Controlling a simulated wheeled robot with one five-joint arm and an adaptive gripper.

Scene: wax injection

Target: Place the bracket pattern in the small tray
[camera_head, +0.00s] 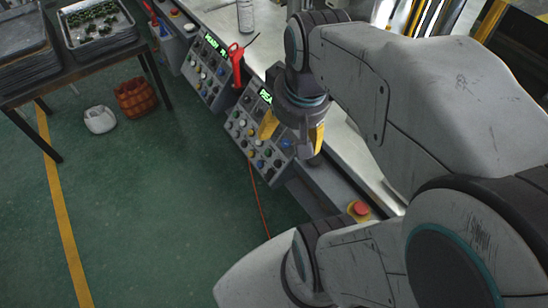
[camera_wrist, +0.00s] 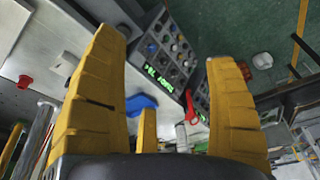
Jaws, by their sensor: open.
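My gripper (camera_head: 292,136) has yellow fingers and is spread open above the machine bench, in front of the control panels. In the wrist view my gripper (camera_wrist: 165,50) shows its fingers wide apart with nothing held between them. A small blue piece (camera_wrist: 141,104), perhaps the bracket pattern, lies beyond the fingers on or near the bench's pale top. A bit of the blue piece (camera_head: 286,144) also shows between the fingers in the head view. A metal tray (camera_head: 72,38) with dark green pieces is on the table at upper left; I cannot tell if it is the small tray.
Control panels (camera_head: 206,75) with knobs line the bench front. A red tool (camera_head: 236,62) and a red stop button (camera_head: 358,209) stand out there. A stack of trays (camera_head: 24,65) is at far left. An orange basket (camera_head: 135,98) and white bag (camera_head: 99,120) lie on open green floor.

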